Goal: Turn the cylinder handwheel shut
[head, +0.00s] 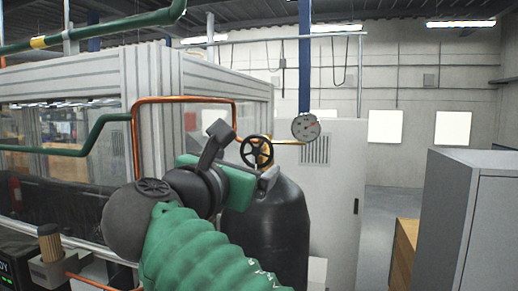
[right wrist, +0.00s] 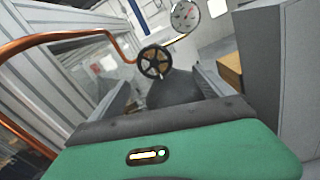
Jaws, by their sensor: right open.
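The handwheel (head: 257,151) is a black spoked wheel on a brass valve at the top of a dark grey cylinder (head: 270,240). My right gripper (head: 244,157), on a green arm, is open and empty in front of the cylinder's top. In the right wrist view the handwheel (right wrist: 154,62) appears between and just beyond the two finger tips, with a gap to each finger. I cannot tell the exact depth between tips and wheel. My arm hides the cylinder's lower left part. My left gripper is not in view.
A round gauge (head: 306,127) sits right of the handwheel. A copper-orange pipe (head: 185,99) loops at the left before a framed glass enclosure (head: 80,75). A pale cabinet (head: 343,190) stands behind the cylinder, and a grey cabinet (head: 470,215) at the right. Open floor lies between them.

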